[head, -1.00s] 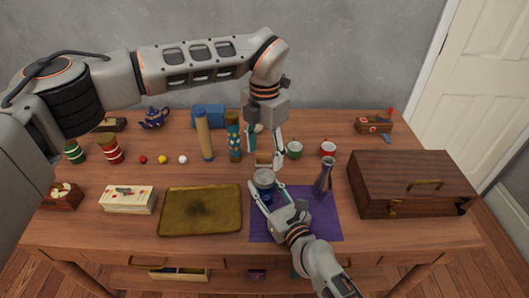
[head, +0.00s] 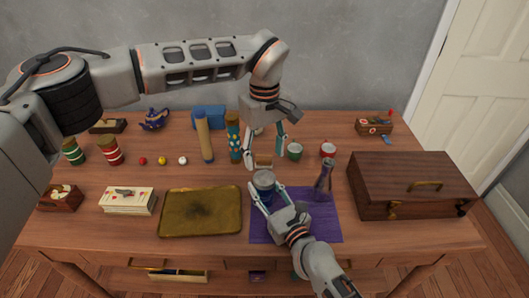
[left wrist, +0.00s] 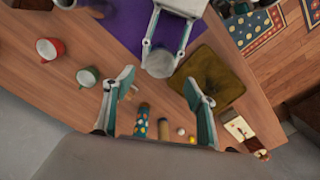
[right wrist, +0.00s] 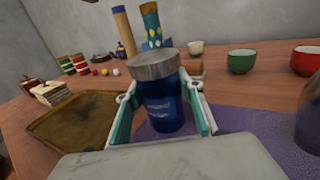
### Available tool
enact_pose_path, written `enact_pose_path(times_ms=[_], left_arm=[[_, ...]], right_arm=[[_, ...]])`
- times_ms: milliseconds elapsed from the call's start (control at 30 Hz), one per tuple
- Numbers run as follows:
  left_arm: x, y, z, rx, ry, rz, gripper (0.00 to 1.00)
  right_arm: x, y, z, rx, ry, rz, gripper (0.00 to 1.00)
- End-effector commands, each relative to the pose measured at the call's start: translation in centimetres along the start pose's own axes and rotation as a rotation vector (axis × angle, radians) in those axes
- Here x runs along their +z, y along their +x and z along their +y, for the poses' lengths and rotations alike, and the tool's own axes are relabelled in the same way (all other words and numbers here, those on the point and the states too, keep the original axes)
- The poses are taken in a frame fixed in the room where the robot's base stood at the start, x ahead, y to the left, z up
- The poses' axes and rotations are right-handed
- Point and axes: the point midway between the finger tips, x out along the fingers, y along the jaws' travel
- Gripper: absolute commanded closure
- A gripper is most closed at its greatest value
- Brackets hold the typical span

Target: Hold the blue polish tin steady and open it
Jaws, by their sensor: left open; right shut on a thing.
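The blue polish tin (right wrist: 165,105) stands upright at the edge of the purple cloth, with its grey metal lid (right wrist: 153,64) on. The tin also shows in the head view (head: 264,181), and its lid shows from above in the left wrist view (left wrist: 159,65). My right gripper (head: 263,195) is shut on the tin's body, one finger on each side, as the right wrist view shows (right wrist: 163,112). My left gripper (head: 266,165) is open and empty, pointing down above and just behind the tin. Its two fingers are spread apart in the left wrist view (left wrist: 158,85).
A purple cloth (head: 295,228) lies under my right gripper, with a metallic vase (head: 323,181) on it. A stained tray (head: 200,212) is left of the tin. Green (head: 295,151) and red (head: 328,150) cups stand behind. A wooden box (head: 410,184) fills the right side.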

Motion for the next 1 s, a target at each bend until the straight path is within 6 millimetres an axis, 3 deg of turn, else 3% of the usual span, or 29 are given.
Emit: enact_pose_path(times_ms=[133, 333, 700, 1000], left_arm=[[0.0, 0.0, 0.0, 0.0, 0.131, 0.0, 0.44], [0.1, 0.8, 0.0, -0.002, 0.189, -0.003, 0.44], [0.1, 6.0, -0.1, -0.002, 0.187, -0.003, 0.44], [0.0, 8.0, 0.0, 0.0, 0.187, 0.0, 0.44]], right_arm=[[-0.1, 0.0, 0.0, 0.0, 0.0, 0.001, 1.0], [-0.1, 0.0, 0.0, 0.0, 0.0, 0.001, 1.0], [-0.1, 0.0, 0.0, 0.0, 0.0, 0.001, 1.0], [-0.1, 0.0, 0.0, 0.0, 0.0, 0.001, 1.0]])
